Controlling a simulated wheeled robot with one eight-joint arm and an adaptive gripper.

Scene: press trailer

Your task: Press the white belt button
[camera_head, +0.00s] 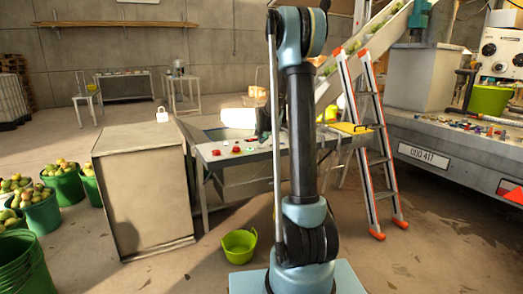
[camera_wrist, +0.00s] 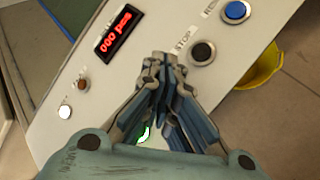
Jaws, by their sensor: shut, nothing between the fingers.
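In the wrist view, a white button (camera_wrist: 64,112) sits on the light control panel (camera_wrist: 130,78), at the left. Its label cannot be read. My gripper (camera_wrist: 160,62) is shut and empty in front of the panel, with its fingertips to the right of the white button and apart from it in the picture. Whether the tips touch the panel cannot be told. Beside the white button is a small brown-orange button (camera_wrist: 82,85). In the head view, the panel (camera_head: 215,155) stands behind my arm, which hides part of it.
In the wrist view, the panel has a red-lit display (camera_wrist: 117,31), a black button (camera_wrist: 203,52) beside the word STOP and a blue button (camera_wrist: 235,11). A green-lit part (camera_wrist: 143,133) shows behind my fingers. In the head view, a cabinet (camera_head: 145,190) and a ladder (camera_head: 384,165) flank the panel.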

